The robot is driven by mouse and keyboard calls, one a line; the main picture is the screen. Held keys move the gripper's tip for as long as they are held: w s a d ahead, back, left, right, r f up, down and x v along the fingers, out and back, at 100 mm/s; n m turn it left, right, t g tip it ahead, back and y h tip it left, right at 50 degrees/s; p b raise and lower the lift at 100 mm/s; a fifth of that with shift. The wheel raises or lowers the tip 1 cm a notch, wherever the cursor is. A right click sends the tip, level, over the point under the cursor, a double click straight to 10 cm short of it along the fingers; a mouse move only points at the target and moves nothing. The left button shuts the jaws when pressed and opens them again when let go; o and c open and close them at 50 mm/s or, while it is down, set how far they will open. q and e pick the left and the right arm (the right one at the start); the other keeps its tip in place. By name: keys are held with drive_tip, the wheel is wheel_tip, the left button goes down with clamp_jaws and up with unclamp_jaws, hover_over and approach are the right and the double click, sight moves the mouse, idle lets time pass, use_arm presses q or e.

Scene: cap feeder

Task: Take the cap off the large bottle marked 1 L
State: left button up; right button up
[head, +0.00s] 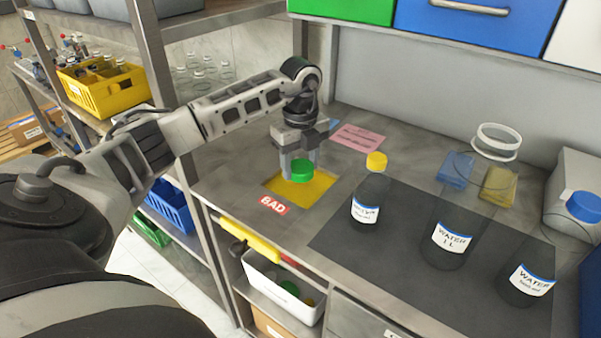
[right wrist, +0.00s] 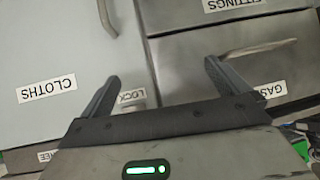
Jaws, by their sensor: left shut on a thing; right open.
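The large bottle marked 1 L (head: 447,242) stands upright on the dark mat in the head view, clear, with a white label. Its mouth (head: 497,141) shows as a bare white ring with no cap on it. My left gripper (head: 300,168) is shut on a green cap (head: 302,171), well to the left of the bottle. It holds the cap over a yellow square (head: 313,190) beside a red BAD label (head: 273,205). My right gripper (right wrist: 160,88) is open and empty in the right wrist view, in front of drawer and cabinet fronts.
A smaller bottle with a yellow cap (head: 376,161) stands left of the large one. Another with a blue cap (head: 584,207) stands to its right. Blue and yellow pads (head: 456,168) and a pink sheet (head: 358,137) lie behind. Bare mat (head: 360,255) lies in front.

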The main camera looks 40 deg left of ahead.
sight(300, 165)
use_arm(q)
drive_tip(key=shift+w+a+f, duration=0.15)
drive_tip(key=shift+w+f, duration=0.05)
drive_tip(key=shift+f, duration=0.2)
drive_tip(key=shift+f+p, duration=0.3)
drive_tip(key=shift+f, duration=1.1)
drive_tip(key=shift+f, duration=0.1)
drive_tip(key=o, duration=1.1)
drive_tip(key=shift+c, duration=0.2)
wheel_tip(300, 165, up, 12)
drive_tip(key=shift+r+b, duration=0.15)
drive_tip(key=shift+b, duration=0.25)
